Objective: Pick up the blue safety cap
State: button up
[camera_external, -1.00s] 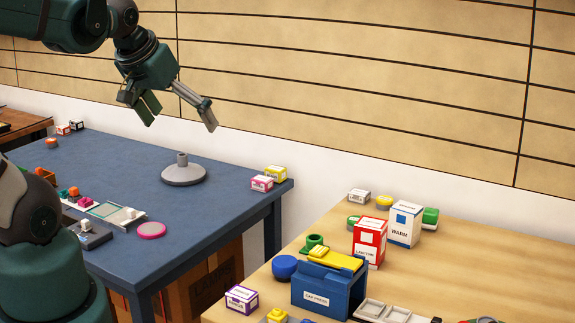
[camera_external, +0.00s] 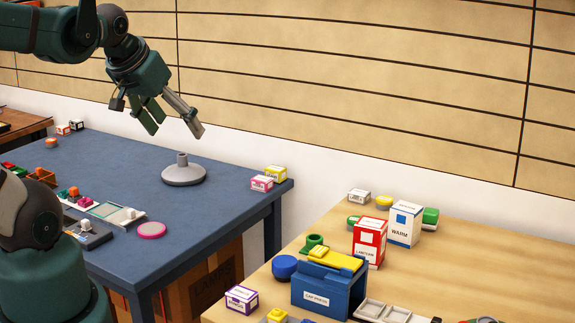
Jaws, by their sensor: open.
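A round blue cap (camera_external: 285,267) sits on the wooden table, just left of the blue press (camera_external: 329,291) with a yellow top. It appears to be the blue safety cap. My gripper (camera_external: 173,127) is open and empty, with its fingers spread and pointing down to the right. It is in the air above the back of the blue table, up and to the left of the cap and well apart from it.
A green ring part (camera_external: 314,242) lies behind the cap and a purple-edged box (camera_external: 241,298) in front. A red box (camera_external: 369,243) and a white box (camera_external: 404,224) stand behind the press. A grey stand (camera_external: 183,173) is on the blue table (camera_external: 215,225). A gap separates the tables.

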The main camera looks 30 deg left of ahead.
jog(key=c, duration=0.4)
jog(key=n+g+h+b, duration=0.4)
jog(key=n+g+b, duration=0.15)
jog(key=n, duration=1.35)
send_near(284, 261)
jog(key=w+f, duration=0.1)
jog(key=f, duration=0.1)
jog(key=shift+d+f+n+g+h, duration=0.3)
jog(key=shift+n+g, duration=0.1)
jog(key=shift+g, duration=0.15)
jog(key=shift+x, duration=1.25)
